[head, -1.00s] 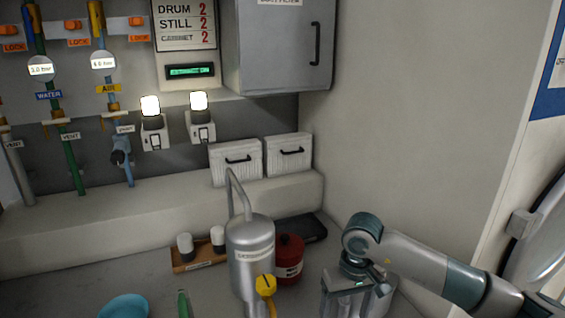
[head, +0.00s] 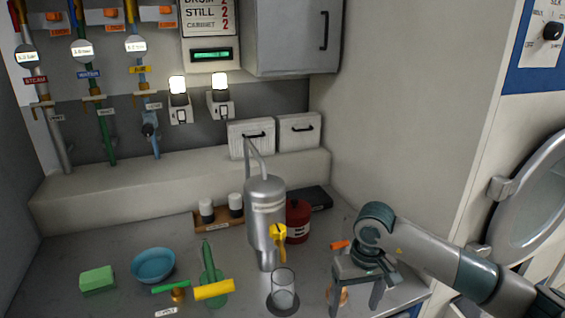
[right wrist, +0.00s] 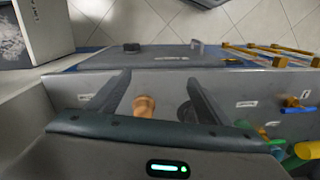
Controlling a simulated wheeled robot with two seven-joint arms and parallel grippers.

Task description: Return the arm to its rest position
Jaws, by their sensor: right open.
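My right arm comes in from the right in the head view. Its gripper (head: 355,298) points down over the front right of the grey counter, fingers apart. In the right wrist view the two fingers of the gripper (right wrist: 155,88) are spread with nothing clamped between them. A tan, rounded wooden-looking thing (right wrist: 145,105) shows between the fingers, lower down and apart from them as far as I can tell. My left gripper is in neither view.
A red canister (head: 298,221) stands behind. A wall rises to the right.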

